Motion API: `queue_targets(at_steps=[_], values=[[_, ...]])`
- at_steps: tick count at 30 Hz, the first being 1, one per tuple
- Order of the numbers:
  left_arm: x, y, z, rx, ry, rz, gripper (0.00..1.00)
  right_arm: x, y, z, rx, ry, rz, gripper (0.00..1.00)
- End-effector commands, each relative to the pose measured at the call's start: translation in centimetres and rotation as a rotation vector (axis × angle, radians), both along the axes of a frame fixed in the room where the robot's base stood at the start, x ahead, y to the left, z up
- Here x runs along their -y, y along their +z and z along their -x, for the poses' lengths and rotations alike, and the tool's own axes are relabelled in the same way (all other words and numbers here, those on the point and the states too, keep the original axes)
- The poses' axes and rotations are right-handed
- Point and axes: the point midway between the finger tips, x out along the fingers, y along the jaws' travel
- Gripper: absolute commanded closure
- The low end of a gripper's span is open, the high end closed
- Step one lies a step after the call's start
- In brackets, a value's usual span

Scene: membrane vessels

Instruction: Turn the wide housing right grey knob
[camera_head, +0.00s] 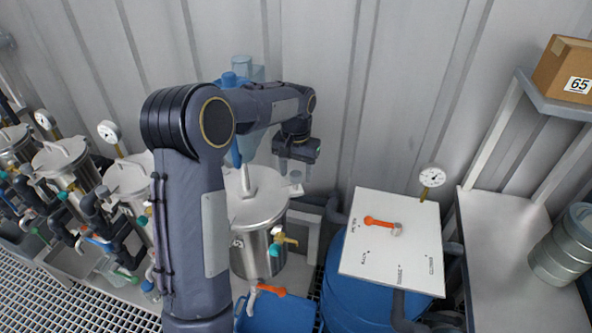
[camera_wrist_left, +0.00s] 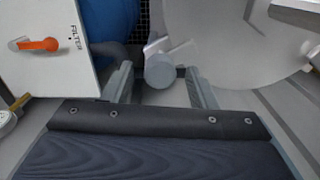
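The wide housing is a large steel vessel with a round lid (camera_head: 262,200), partly hidden behind my left arm in the head view. Its lid also fills the upper right of the wrist view (camera_wrist_left: 235,40). A grey knob (camera_head: 296,176) shows at the right edge of the lid in the head view. In the wrist view the round grey knob (camera_wrist_left: 160,70) lies between the fingers of my left gripper (camera_wrist_left: 158,78), with a gap on each side. The left gripper (camera_head: 295,168) is open and points down over the knob. My right gripper is not in view.
A white panel (camera_head: 370,260) with an orange lever stands right of the vessel, above a blue barrel (camera_head: 340,300). A yellow-and-teal valve (camera_head: 277,243) sits on the vessel's front. Several smaller steel vessels (camera_head: 62,160) with gauges stand at left. A grey bench (camera_head: 510,260) is at right.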

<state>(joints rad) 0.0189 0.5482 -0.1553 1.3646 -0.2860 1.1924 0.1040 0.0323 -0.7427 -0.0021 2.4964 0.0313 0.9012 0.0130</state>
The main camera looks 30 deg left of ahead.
Motion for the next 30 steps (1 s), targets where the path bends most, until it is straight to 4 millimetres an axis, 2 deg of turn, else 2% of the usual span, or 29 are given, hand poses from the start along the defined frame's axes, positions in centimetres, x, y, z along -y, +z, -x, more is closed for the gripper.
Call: queue_targets(at_steps=[8, 21, 30], values=[[0.0, 0.5, 0.0, 0.0, 0.001, 0.0, 0.48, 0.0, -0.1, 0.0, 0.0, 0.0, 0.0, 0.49], [0.0, 7.0, 0.0, 0.002, 0.0, 0.0, 0.48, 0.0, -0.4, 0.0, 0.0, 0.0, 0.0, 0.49], [0.0, 7.8, 0.0, -0.001, 0.0, 0.0, 0.48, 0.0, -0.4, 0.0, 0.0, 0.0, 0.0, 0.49]])
